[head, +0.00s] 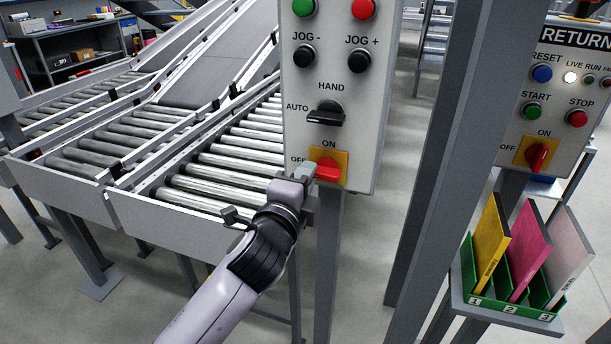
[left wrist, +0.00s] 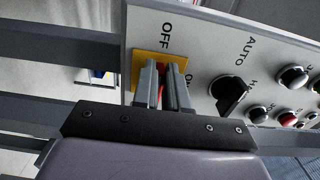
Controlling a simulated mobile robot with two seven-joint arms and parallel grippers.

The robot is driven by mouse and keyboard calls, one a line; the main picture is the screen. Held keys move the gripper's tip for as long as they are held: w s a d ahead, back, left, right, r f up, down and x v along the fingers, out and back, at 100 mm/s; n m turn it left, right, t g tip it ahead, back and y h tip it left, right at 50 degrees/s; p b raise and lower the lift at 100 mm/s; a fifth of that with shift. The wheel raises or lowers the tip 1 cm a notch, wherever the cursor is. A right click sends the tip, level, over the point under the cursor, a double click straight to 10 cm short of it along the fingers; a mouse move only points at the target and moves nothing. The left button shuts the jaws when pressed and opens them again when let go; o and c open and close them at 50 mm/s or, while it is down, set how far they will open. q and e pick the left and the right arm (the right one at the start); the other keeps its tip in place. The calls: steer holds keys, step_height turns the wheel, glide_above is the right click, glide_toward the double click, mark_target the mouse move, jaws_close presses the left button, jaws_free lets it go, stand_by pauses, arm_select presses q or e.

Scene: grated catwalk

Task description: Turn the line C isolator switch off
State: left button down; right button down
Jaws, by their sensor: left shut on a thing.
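A red isolator handle (head: 328,168) sits on a yellow plate (head: 342,157) at the bottom of the near grey control panel (head: 359,120). ON is printed above the plate and OFF to its left. No line name shows on this panel. My left gripper (head: 310,172) reaches in from the lower left and is shut on the handle. In the left wrist view, both fingers (left wrist: 166,85) stand in front of the yellow plate (left wrist: 143,62), with a red sliver between them. The fingers hide much of the handle, so its exact angle is hard to tell. My right gripper is not in view.
The near panel also has a black AUTO/HAND selector (head: 326,115) and jog buttons above. A grey post (head: 450,150) separates it from a RETURN panel (head: 570,100) with its own red switch (head: 538,155). Roller conveyors (head: 215,178) lie left; a green rack (head: 510,300) holds coloured boards.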

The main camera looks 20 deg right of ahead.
arm_select(q)
steer(key=shift+f, duration=0.1)
stand_by(0.4)
steer(key=c, duration=1.2)
jaws_free()
steer(key=shift+o, duration=0.2)
steer(key=shift+s, duration=0.1)
steer(key=v, duration=0.7)
